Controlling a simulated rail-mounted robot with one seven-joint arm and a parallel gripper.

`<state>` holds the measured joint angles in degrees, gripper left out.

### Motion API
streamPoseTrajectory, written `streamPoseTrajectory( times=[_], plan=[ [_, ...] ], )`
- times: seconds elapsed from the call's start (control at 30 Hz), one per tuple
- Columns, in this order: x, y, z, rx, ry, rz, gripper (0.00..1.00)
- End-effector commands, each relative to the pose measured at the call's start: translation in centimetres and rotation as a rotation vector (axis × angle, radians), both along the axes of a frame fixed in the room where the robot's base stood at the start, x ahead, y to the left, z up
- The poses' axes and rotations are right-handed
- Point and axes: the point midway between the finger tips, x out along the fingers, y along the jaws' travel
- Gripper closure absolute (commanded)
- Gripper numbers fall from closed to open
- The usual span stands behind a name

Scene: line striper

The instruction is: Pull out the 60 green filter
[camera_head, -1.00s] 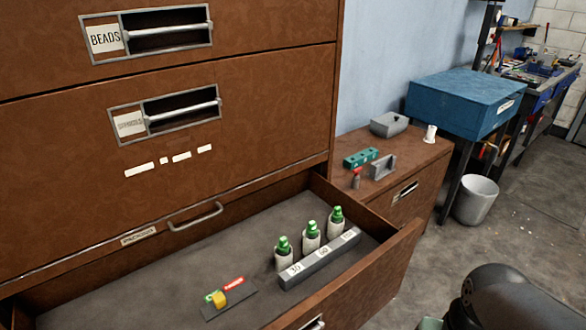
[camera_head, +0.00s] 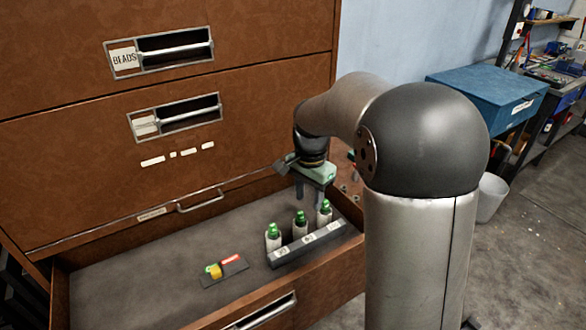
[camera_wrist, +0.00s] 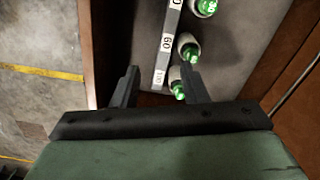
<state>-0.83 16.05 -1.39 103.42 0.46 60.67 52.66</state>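Three white filters with green tops stand upright in a row in the open drawer, beside a grey strip (camera_head: 310,243) with number labels. The middle one, the 60 filter (camera_head: 300,229), also shows in the wrist view (camera_wrist: 188,48) beside the label 60. The 100 filter (camera_head: 324,215) is at the right end and the 30 filter (camera_head: 273,240) at the left end. My gripper (camera_head: 308,197) is open and empty, pointing down above the row's right end. In the wrist view its fingers (camera_wrist: 160,76) lie either side of the 100 label and filter.
A dark plate (camera_head: 226,272) with a yellow and green piece and a red tag lies left of the filters. The drawer's front wall (camera_head: 300,285) and the cabinet face (camera_head: 100,190) bound the space. The drawer's left floor is clear.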

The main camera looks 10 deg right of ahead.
Motion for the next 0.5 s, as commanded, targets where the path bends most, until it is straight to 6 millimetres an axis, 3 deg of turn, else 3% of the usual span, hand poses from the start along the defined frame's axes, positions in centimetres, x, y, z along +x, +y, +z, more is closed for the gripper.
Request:
streamPoseTrajectory(
  times=[0.03,0.1,0.2,0.5],
  plan=[
    [2.3,0.1,-0.7,-0.001,0.002,-0.071,0.6],
    [4.4,0.2,-1.2,-0.001,0.002,-0.163,0.6],
    [6.3,0.3,-1.7,0.0,-0.001,-0.247,0.6],
    [7.1,0.3,-3.0,-0.001,-0.002,-0.289,0.6]
  ],
)
